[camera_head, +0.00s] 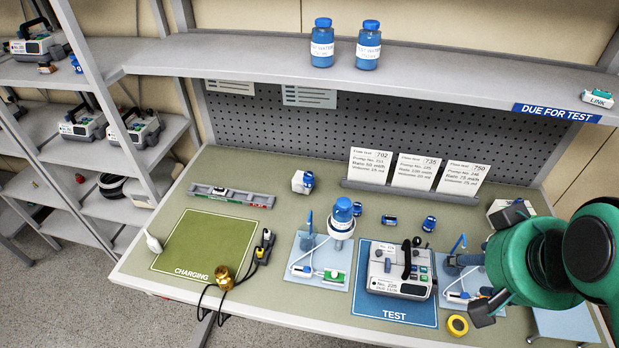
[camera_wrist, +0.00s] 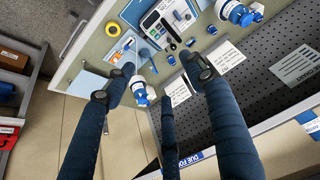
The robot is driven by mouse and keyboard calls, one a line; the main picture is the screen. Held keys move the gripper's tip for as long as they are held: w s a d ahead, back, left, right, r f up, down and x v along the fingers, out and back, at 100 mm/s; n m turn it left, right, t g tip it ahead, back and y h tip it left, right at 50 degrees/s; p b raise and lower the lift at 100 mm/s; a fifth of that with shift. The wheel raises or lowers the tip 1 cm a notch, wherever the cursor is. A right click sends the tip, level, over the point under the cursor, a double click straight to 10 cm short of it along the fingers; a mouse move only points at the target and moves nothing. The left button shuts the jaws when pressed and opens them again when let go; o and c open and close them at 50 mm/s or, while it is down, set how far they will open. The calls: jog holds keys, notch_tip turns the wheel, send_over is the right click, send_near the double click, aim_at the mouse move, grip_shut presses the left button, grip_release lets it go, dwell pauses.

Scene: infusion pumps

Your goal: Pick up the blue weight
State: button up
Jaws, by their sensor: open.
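Several small blue pieces lie on the green bench top behind the pump; I cannot tell for sure which is the blue weight. One is right of centre (camera_head: 429,223), one is beside it to the left (camera_head: 389,220), and one is near the capped bottle (camera_head: 357,208). Small blue pieces also show beyond my fingertips in the wrist view (camera_wrist: 190,42). In the head view my green arm comes in from the right and hides part of the bench's right end.
A pump (camera_head: 400,272) sits on the blue TEST mat (camera_head: 408,312). A blue-capped bottle (camera_head: 341,218) stands left of it. Upright cards (camera_head: 414,172) line the back. Yellow tape (camera_head: 457,325) lies near the front edge. Two blue bottles (camera_head: 322,42) stand on the upper shelf.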

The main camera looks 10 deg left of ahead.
jog(key=shift+w+r, duration=0.1)
dwell(0.6)
jog(key=w+a+f+n, duration=0.1)
jog(key=w+a, duration=0.6)
jog(key=w, duration=0.6)
jog(key=w+a, duration=0.6)
jog(key=w, duration=0.7)
jog(key=w+a+f, duration=0.8)
jog(key=a+f, duration=0.1)
jog(key=a, duration=0.3)
jog(key=w+a+f+n+g, duration=0.1)
jog(key=w+a+f, duration=0.7)
jog(key=a+f, duration=0.2)
jog(key=shift+a+y+p, duration=0.4)
jog(key=shift+a+p, duration=0.05)
jog(key=shift+a, duration=0.6)
jog(key=shift+w+f, duration=0.1)
jog(key=shift+f, duration=0.1)
